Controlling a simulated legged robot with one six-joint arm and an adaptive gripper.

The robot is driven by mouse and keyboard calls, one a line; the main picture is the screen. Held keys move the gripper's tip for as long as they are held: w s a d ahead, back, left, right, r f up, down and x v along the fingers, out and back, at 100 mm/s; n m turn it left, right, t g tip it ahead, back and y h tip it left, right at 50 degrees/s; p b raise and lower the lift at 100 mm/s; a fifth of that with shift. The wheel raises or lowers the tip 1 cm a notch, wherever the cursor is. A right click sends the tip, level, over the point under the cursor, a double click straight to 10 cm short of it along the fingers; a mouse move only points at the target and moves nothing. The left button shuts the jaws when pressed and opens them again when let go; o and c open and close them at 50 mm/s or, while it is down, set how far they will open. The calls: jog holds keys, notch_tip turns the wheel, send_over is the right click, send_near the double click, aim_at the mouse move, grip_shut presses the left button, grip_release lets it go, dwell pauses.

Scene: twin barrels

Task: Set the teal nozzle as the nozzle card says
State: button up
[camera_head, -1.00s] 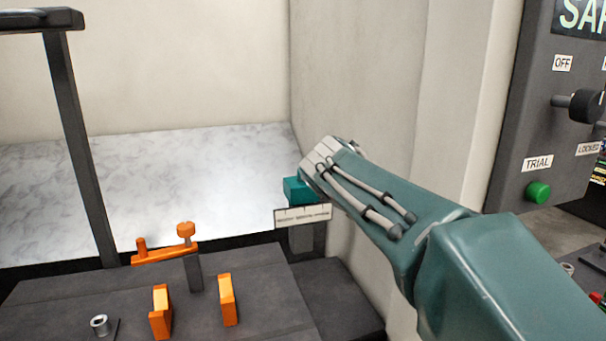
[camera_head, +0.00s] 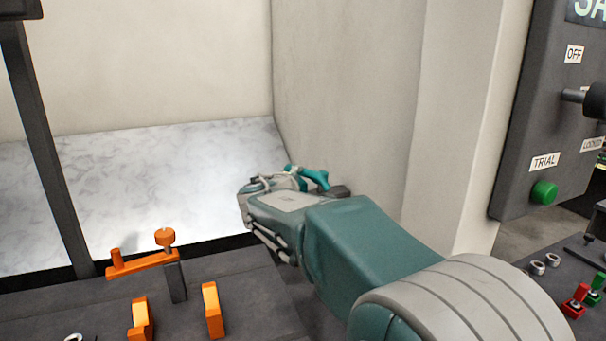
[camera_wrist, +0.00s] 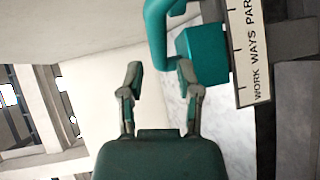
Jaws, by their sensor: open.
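The teal nozzle (camera_head: 312,178) shows in the head view just beyond my wrist, partly hidden by it. In the wrist view the nozzle is a teal block (camera_wrist: 203,54) with a curved teal arm (camera_wrist: 157,38). A white scale plate (camera_wrist: 250,50) with tick marks and the partly cut-off words "WORK WAYS PAR" is beside the block. My gripper (camera_wrist: 160,76) is open, with nothing between its fingers. Its right finger is close to the block's lower left edge; I cannot tell if they touch. Its fingertips are not clear in the head view.
An orange lever (camera_head: 142,264) and two orange uprights (camera_head: 212,310) stand on the dark bench at left. A pale marbled surface (camera_head: 150,185) lies behind. A pale wall (camera_head: 345,100) rises behind my arm. A dark panel with a green TRIAL button (camera_head: 543,193) is at right.

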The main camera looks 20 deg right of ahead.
aim_at(303, 175)
jog(key=x, duration=0.6)
grip_shut()
